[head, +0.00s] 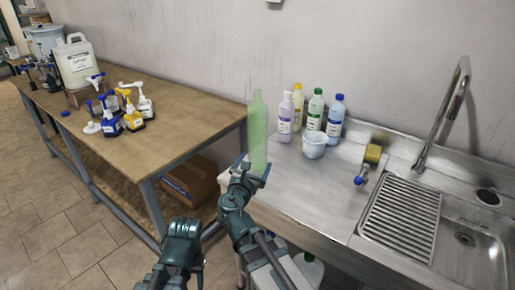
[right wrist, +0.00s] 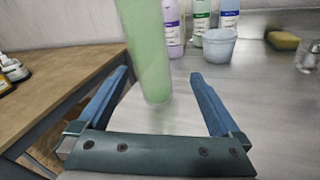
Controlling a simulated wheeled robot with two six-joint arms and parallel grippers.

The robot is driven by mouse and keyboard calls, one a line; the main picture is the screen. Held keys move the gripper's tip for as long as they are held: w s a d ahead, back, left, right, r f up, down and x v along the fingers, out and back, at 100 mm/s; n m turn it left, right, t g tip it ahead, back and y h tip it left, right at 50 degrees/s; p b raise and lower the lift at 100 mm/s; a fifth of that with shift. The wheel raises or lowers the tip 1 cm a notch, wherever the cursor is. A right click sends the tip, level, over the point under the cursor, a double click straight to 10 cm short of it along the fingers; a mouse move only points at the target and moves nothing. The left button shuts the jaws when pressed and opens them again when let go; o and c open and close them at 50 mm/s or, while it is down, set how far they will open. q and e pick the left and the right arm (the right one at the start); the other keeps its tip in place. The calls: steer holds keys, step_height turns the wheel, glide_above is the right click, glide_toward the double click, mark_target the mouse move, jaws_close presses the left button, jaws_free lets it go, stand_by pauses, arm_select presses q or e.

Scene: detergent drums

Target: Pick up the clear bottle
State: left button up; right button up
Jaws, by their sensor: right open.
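The clear bottle (head: 258,125) is tall and see-through with a green tint. It stands upright at the left end of the steel counter, near the wooden table. My right gripper (head: 254,168) is open and empty at the bottle's near side, low on it. In the right wrist view the bottle (right wrist: 146,50) stands just beyond the gap between the open fingertips (right wrist: 160,74), left of centre, its top cut off by the frame. A teal part of my left arm (head: 182,243) shows low in the head view; its jaws cannot be made out.
Several labelled bottles (head: 315,110) and a white tub (head: 314,146) stand to the right of the clear bottle. A yellow sponge (head: 373,153), a small blue-topped item (head: 361,176) and the sink (head: 465,240) lie farther right. Spray bottles (head: 130,108) stand on the wooden table (head: 185,110).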

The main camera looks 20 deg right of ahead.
mark_target(255, 145)
steer(key=w+d+n, duration=0.1)
steer(key=w, duration=0.2)
steer(key=w+d+n+t, duration=0.1)
steer(key=w, duration=0.2)
steer(key=w+d+r+n, duration=0.1)
steer(key=w, duration=0.2)
steer(key=shift+r+n+t+y, duration=0.1)
steer(key=shift+n+t+y, duration=0.3)
steer(key=x, duration=0.5)
steer(key=shift+d+r, duration=0.1)
steer(key=shift+r, duration=0.15)
steer(key=c, duration=1)
steer(key=shift+r, duration=0.1)
